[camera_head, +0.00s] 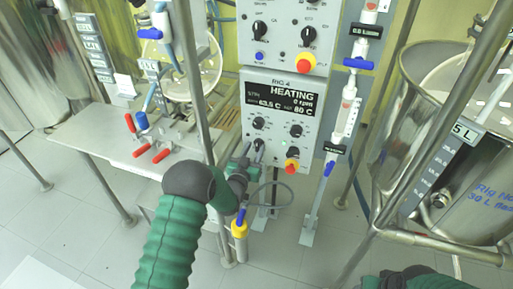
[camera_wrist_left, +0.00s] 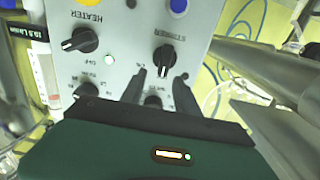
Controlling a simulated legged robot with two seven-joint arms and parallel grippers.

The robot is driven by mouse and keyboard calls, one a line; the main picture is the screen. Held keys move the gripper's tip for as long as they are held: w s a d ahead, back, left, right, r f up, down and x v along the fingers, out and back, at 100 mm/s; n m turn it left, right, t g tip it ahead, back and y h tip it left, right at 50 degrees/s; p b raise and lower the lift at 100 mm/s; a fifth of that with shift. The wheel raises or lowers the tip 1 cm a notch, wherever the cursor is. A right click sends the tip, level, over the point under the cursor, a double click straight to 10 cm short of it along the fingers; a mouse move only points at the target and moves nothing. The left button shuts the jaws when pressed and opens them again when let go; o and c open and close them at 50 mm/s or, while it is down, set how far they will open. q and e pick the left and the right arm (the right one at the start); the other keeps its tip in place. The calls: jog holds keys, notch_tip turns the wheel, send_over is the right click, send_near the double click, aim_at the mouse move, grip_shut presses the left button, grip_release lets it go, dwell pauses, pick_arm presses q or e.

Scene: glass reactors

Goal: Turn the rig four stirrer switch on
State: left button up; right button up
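The rig four panel (camera_head: 279,120) stands in the middle of the head view; its display reads HEATING and 0 rpm. Below the display are several dark knobs. In the left wrist view, the knob labelled STIRRER (camera_wrist_left: 164,59) lies just beyond my fingertips, and the HEATER knob (camera_wrist_left: 81,40) is to its left. My left gripper (camera_head: 252,156) is at the panel's lower left in the head view. In the left wrist view its two fingers (camera_wrist_left: 160,77) are apart, with a lower knob (camera_wrist_left: 152,101) showing between them. Contact cannot be told. My right gripper is not in view.
A steel table (camera_head: 95,135) with red-handled valves is on the left. A metal post (camera_head: 195,80) rises near my left arm. A large steel vessel (camera_head: 460,180) stands on the right.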

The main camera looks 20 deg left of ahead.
aim_at(258, 145)
pick_arm(q)
jog(key=shift+w+a+f, duration=0.1)
jog(key=shift+w+a, duration=0.1)
jog(key=shift+w, duration=0.95)
jog(key=shift+d, duration=0.1)
grip_shut()
